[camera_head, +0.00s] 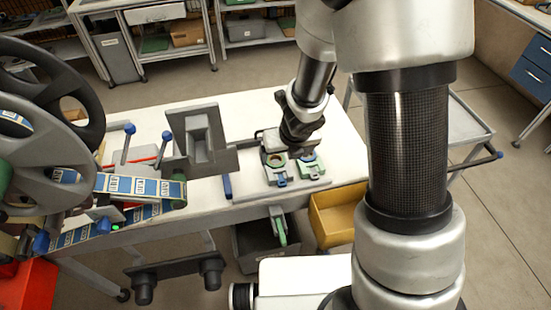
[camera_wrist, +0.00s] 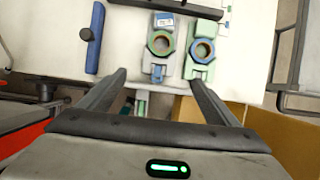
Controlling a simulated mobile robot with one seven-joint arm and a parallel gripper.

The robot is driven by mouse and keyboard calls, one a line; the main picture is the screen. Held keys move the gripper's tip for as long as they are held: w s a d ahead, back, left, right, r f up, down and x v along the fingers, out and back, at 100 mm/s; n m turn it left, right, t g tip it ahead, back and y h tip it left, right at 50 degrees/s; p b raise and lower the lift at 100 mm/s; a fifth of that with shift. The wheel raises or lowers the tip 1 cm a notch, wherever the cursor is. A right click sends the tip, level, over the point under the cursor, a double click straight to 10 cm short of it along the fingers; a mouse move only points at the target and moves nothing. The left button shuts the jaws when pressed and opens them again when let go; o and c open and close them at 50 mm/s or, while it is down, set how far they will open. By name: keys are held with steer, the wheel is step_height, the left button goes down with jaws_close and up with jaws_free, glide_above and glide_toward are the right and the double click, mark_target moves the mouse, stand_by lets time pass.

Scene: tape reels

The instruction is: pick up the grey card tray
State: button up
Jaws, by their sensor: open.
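The left holder (camera_wrist: 160,45) and right holder (camera_wrist: 200,50) lie beyond the fingertips. In the head view my wrist hangs over the white bench behind these holders (camera_head: 276,172), and its fingertips are hard to make out. A grey, shallow piece (camera_head: 266,138) by my wrist may be the grey card tray, partly hidden. I cannot tell for sure. A dark grey bar (camera_wrist: 165,8) crosses the wrist view's top.
An upright grey panel with a pocket (camera_head: 186,125) stands left on the bench (camera_head: 240,205). Large reels (camera_head: 60,150) with printed tape fill the left. A blue bar (camera_head: 228,187) lies by the holders. A yellow crate (camera_head: 335,215) stands below the front edge.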

steer(key=b, duration=0.4)
glide_toward(278, 168)
steer(key=shift+s+f, duration=0.2)
steer(key=shift+f, duration=0.55)
steer(key=shift+w+b+x, duration=0.2)
steer(key=shift+b+x, duration=0.6)
steer(key=shift+x, duration=0.8)
steer(key=shift+w+b+x, duration=0.2)
steer(key=shift+b+x, duration=0.55)
steer(key=shift+x, duration=0.8)
steer(key=shift+r, duration=0.25)
steer(key=c, duration=1.3)
